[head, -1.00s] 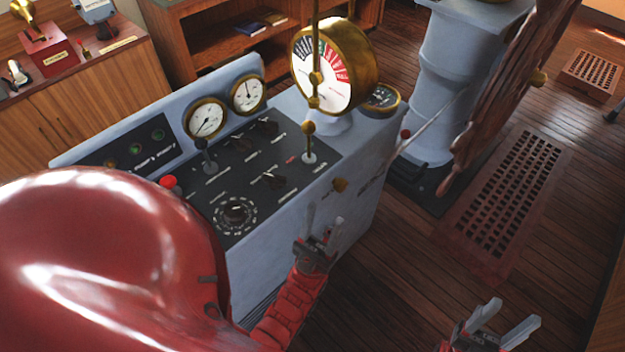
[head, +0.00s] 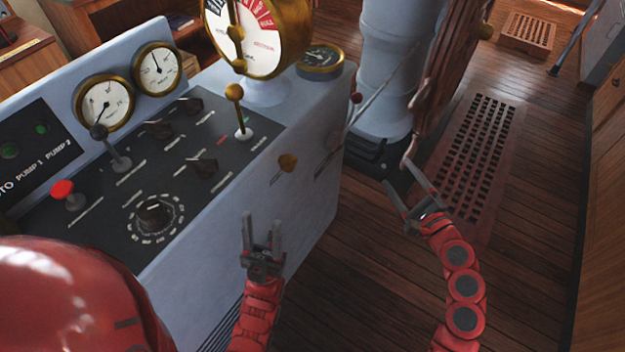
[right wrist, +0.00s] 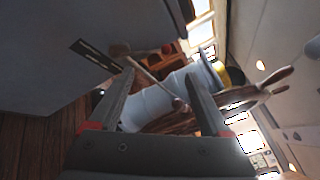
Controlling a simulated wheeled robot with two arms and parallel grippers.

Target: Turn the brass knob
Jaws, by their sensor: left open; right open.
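My right gripper (head: 398,175) is open and empty, well to the right of the knob over the floor. In the right wrist view, its two fingers (right wrist: 160,80) are apart with nothing gripped.
The console top carries a brass-handled lever (head: 237,105), a red button (head: 64,188), a black dial (head: 155,214) and a large gauge (head: 265,35). A grey pedestal (head: 385,75) stands behind my right gripper. A floor grating (head: 480,150) lies to the right.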

